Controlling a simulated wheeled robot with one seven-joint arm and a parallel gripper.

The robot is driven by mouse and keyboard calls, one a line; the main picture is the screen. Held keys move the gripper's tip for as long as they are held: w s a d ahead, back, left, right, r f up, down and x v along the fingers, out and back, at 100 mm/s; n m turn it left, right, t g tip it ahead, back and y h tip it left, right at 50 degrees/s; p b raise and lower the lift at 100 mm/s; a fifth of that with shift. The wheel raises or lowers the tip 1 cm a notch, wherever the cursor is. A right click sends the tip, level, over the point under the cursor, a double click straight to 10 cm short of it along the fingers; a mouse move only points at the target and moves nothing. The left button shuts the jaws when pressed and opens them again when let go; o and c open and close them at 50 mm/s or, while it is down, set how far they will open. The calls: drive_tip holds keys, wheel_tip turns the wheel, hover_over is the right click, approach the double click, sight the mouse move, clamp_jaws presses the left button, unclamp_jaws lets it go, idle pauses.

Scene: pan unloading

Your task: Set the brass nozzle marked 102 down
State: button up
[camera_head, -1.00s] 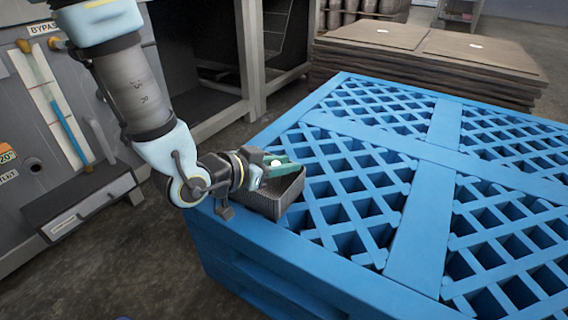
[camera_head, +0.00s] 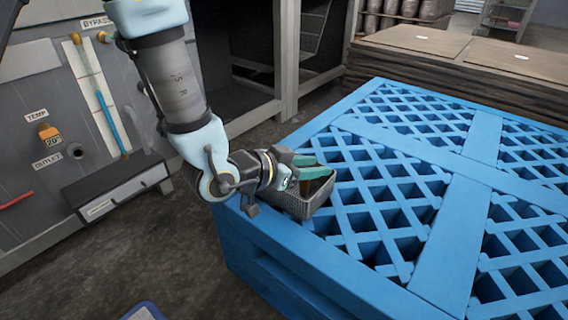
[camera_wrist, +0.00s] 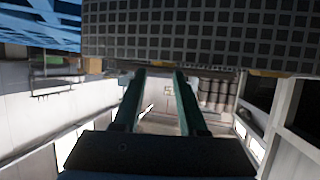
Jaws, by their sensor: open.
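My gripper (camera_head: 318,166) has green fingers and is over the small dark mesh basket (camera_head: 288,203) at the near left corner of the blue pallet. In the wrist view my gripper (camera_wrist: 160,78) has its two fingers apart with nothing visible between them. The basket's gridded wall (camera_wrist: 200,30) fills the top of that view. A brownish patch shows inside the basket below the fingers in the head view. I cannot tell whether it is the brass nozzle, and no 102 marking is readable.
The blue lattice pallet (camera_head: 455,235) takes up the right side, and its top is otherwise clear. A grey panel cabinet (camera_head: 40,110) with a drawer (camera_head: 115,190) stands at left. Stacked brown boards (camera_head: 470,70) lie behind. A blue-edged object (camera_head: 143,312) shows at the bottom edge.

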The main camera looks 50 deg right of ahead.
drive_tip(key=p+v, duration=0.5)
drive_tip(key=v, duration=0.1)
drive_tip(key=shift+r, duration=0.3)
drive_tip(key=shift+w+a+p, duration=0.1)
drive_tip(key=shift+w+p, duration=0.15)
drive_tip(key=shift+p, duration=0.9)
drive_tip(key=p+v, duration=0.2)
drive_tip(key=p, duration=0.4)
drive_tip(key=shift+s+p, duration=0.1)
drive_tip(key=shift+p, duration=0.25)
drive_tip(key=v, duration=0.3)
drive_tip(key=shift+f, duration=0.25)
